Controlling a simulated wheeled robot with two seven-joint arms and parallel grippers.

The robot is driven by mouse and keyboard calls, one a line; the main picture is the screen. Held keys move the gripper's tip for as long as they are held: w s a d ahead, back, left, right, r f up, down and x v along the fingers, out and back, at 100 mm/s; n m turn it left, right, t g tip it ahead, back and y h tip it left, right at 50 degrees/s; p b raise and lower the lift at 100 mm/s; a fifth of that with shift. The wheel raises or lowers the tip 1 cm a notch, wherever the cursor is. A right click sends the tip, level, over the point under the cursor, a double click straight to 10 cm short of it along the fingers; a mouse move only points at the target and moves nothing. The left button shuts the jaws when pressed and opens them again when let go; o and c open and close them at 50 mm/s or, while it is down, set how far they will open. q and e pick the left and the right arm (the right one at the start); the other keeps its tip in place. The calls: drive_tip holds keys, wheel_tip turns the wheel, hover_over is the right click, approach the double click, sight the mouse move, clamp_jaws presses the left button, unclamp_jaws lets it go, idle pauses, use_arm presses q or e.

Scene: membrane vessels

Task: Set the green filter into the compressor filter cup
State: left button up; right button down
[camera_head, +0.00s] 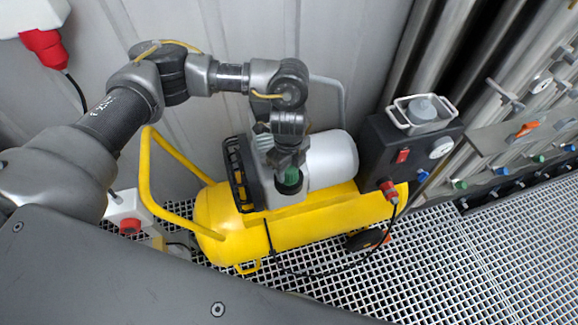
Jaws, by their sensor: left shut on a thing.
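My left gripper (288,162) points down over the yellow compressor (262,240), beside the silver motor cylinder (333,160). It is shut on the green filter (290,180), a small dark green round piece showing just below the fingers. The filter is at the grey housing on top of the compressor. The filter cup is hidden under the gripper and filter, so I cannot tell whether the filter is in it or above it. My right gripper is not in view.
A yellow handle (150,185) rises at the compressor's left. A dark control box (405,150) with a red switch and a gauge stands at the right. Pipes and valves (530,130) line the right wall. The grating floor (450,270) is mostly clear at the lower right.

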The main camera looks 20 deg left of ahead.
use_arm(q)
drive_tip(key=shift+f, duration=0.3)
drive_tip(key=o, duration=1.1)
drive_tip(key=shift+c, duration=0.2)
wheel_tip(320, 180, up, 11)
drive_tip(key=shift+f+b, duration=0.1)
drive_tip(key=shift+b, duration=0.4)
